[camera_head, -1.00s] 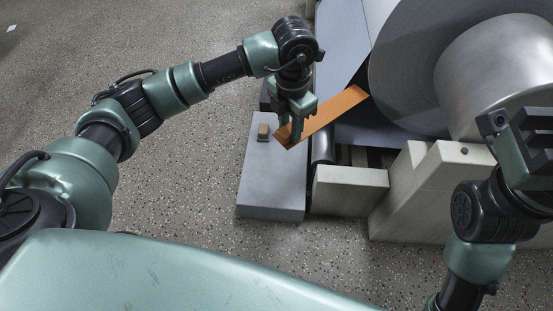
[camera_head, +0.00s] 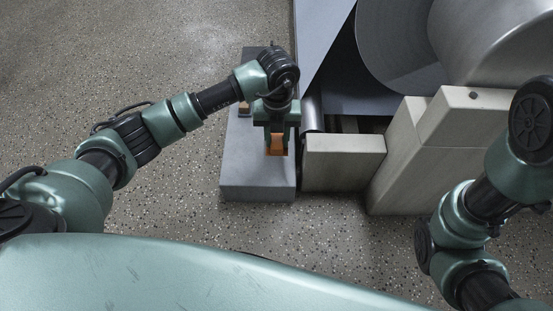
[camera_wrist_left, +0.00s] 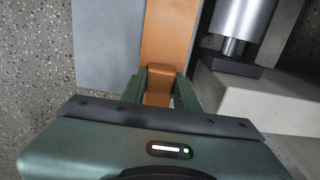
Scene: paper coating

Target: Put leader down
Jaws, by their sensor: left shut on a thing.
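The leader, an orange strip (camera_head: 277,142), shows only as a short piece at my left gripper in the head view; the gripper and wrist hide the rest. In the left wrist view the orange strip (camera_wrist_left: 168,35) runs from between the fingers toward the top edge, above the grey block. My left gripper (camera_head: 276,150) points down over the grey block (camera_head: 257,182) and is shut on the strip's near end. It also shows in the left wrist view (camera_wrist_left: 158,92). I cannot tell whether the strip touches the block. My right arm is at the right edge, its gripper out of view.
A large metal roll (camera_head: 405,50) stands at the upper right. Beige blocks (camera_head: 344,163) and a metal roller (camera_head: 312,112) lie just right of the grey block. A small brown piece (camera_head: 243,109) is on the grey block. The speckled floor is clear on the left.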

